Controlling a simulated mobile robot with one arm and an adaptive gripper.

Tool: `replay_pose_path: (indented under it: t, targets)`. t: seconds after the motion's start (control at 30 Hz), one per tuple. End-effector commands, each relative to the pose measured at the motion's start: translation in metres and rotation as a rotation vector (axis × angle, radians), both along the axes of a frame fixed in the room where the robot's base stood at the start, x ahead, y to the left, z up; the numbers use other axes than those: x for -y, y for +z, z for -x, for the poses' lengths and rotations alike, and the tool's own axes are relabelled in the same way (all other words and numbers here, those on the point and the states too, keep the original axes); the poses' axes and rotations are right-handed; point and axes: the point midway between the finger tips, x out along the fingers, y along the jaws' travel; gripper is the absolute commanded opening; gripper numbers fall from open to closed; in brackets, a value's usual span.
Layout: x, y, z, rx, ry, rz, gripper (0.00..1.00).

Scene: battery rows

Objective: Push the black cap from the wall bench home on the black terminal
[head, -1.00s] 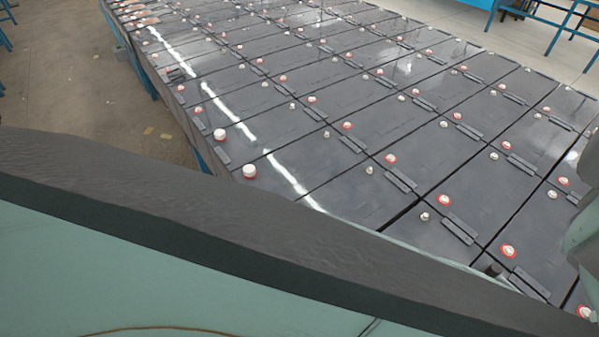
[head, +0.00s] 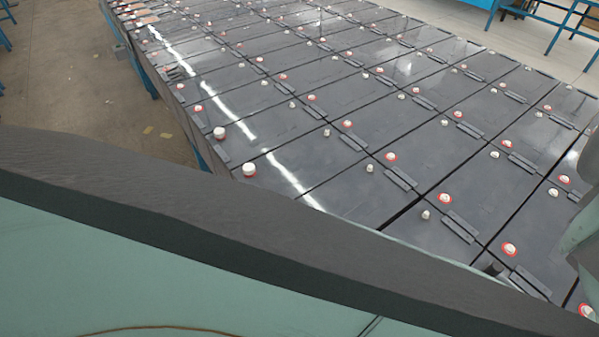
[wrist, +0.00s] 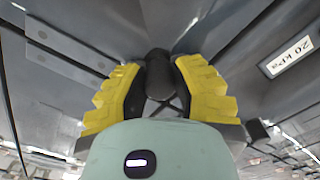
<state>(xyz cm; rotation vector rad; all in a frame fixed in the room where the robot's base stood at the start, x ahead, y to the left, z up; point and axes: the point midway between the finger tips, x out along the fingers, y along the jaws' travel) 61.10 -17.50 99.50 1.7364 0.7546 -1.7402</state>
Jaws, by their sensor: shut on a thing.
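My gripper (wrist: 153,88) has yellow ribbed fingers with dark pads, in the wrist view. They are shut on a black cap (wrist: 158,72), which sits between the fingertips close to a dark grey surface. The terminal under the cap is hidden, so I cannot tell how far down the cap sits. My gripper does not show in the head view. There, a short dark upright stub (head: 490,268) stands on a near battery at the lower right. I cannot tell whether it is the held cap.
Rows of dark grey batteries (head: 290,130) fill the head view, with red-ringed and plain pale terminals and grey link bars (head: 461,227). Blue frames (head: 560,30) stand at the far right.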

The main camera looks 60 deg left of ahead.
Motion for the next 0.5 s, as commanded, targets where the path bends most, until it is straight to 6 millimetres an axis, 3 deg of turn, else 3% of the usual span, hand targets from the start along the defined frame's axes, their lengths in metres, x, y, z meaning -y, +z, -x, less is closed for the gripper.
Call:
replay_pose_path:
  t: [0.37, 0.5]
  targets:
    - [0.0007, -0.0052, 0.0006, -0.001, -0.002, -0.001, 0.10]
    - [0.0006, -0.0069, 0.0007, -0.001, -0.002, -0.001, 0.01]
